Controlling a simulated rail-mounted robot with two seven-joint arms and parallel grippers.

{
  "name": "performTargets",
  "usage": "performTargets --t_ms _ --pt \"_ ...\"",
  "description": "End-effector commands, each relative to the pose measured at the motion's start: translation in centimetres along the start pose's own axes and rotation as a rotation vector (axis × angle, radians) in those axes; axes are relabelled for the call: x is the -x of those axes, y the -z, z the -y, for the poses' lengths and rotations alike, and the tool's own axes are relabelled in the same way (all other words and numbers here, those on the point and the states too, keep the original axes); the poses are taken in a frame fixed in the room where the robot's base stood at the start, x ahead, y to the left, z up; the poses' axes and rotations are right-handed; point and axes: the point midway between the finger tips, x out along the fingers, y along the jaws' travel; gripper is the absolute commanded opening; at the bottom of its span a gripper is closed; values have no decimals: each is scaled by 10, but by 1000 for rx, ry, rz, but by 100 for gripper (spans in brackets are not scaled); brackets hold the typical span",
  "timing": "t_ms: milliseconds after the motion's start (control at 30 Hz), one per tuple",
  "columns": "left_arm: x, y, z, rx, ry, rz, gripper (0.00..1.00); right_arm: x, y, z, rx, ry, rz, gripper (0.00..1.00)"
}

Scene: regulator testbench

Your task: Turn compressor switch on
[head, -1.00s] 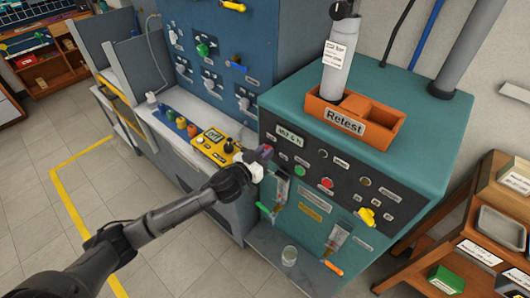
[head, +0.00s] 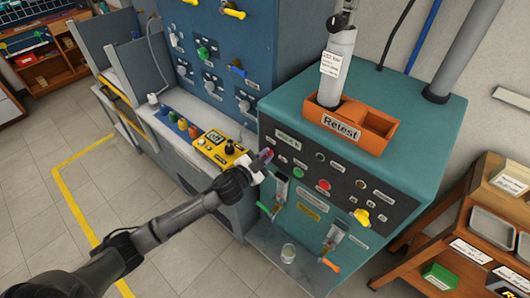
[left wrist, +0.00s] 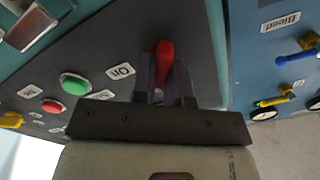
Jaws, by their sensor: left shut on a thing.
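The compressor switch is a red lever (left wrist: 164,62) on the dark front panel (left wrist: 120,35) of the teal bench. In the left wrist view it stands between the two fingers of my left gripper (left wrist: 164,80), beside a label reading "On". In the head view my left gripper (head: 262,160) is at the panel's upper left corner, shut on the lever, with only a bit of red showing at the fingertips. The fingers hide part of the lever, so its exact turn is hard to tell. My right gripper is not in view.
A green button (head: 299,173) and a red button (head: 323,185) sit right of the switch, with a yellow knob (head: 360,217) farther right. A yellow meter box (head: 219,147) stands on the left bench. An orange "Retest" bin (head: 382,124) sits on top.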

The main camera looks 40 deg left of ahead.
Motion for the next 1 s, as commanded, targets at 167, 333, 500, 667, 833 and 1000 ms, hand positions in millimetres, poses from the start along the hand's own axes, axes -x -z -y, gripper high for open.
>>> performTargets --t_ms 167,333,500,667,833,1000 --pt "0 2 0 -168 0 -1 0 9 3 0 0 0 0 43" --pt "0 2 -1 -329 -1 -1 0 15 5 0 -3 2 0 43" --pt "0 1 -2 -489 0 -2 0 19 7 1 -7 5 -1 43" --pt "0 1 -2 -629 0 -1 0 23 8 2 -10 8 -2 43" --pt "0 0 -3 -753 0 -2 0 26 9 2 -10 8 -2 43" --pt "0 0 -4 -848 0 -3 0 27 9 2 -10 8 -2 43"
